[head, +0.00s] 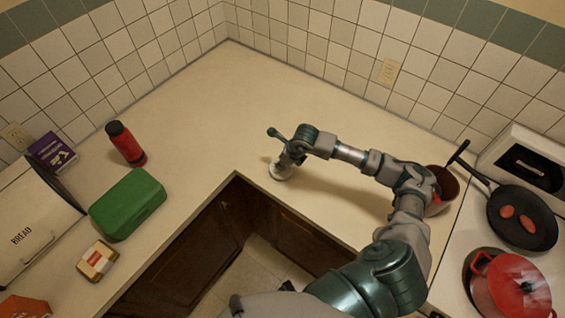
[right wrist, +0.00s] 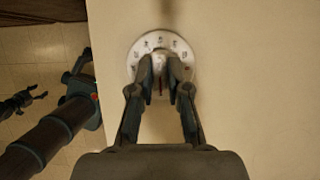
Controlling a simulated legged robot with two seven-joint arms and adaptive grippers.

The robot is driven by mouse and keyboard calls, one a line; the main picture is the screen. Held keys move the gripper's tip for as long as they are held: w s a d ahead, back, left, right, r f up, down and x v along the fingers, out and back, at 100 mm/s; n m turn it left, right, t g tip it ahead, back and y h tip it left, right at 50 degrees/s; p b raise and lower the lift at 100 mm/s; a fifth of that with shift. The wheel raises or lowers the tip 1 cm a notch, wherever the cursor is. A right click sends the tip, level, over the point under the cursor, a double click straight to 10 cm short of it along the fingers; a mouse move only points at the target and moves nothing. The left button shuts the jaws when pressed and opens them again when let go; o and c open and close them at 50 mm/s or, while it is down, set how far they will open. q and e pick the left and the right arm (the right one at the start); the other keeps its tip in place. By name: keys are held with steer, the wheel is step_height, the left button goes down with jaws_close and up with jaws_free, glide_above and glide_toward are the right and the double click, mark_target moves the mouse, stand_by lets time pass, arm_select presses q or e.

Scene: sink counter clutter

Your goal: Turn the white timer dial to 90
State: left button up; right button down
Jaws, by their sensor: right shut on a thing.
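The white timer dial (head: 279,173) lies on the counter near its inner corner, partly hidden by my right gripper (head: 287,160). In the right wrist view the dial (right wrist: 183,46) is a round white disc with dark marks around its rim, too small to read. My right gripper (right wrist: 160,78) is over the dial, shut on its middle. A thin red mark shows between the fingers; the grasped part is mostly hidden. A small dark gripper, seemingly my left (right wrist: 36,94), shows over the floor at the left of the right wrist view, away from the dial.
A red bottle (head: 125,143), green box (head: 128,204) and bread bin (head: 32,230) stand on the left counter. A pan (head: 522,218) and red pot (head: 508,285) are on the stove at right. The counter behind the dial (head: 235,90) is clear.

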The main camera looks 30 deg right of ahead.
steer(key=shift+s+f, duration=0.15)
steer(key=shift+f, duration=0.05)
steer(key=c, duration=1.1)
jaws_free()
steer(key=shift+r, duration=0.15)
steer(key=shift+r, duration=0.4)
step_height(320, 180, up, 9)
steer(key=shift+f, duration=0.1)
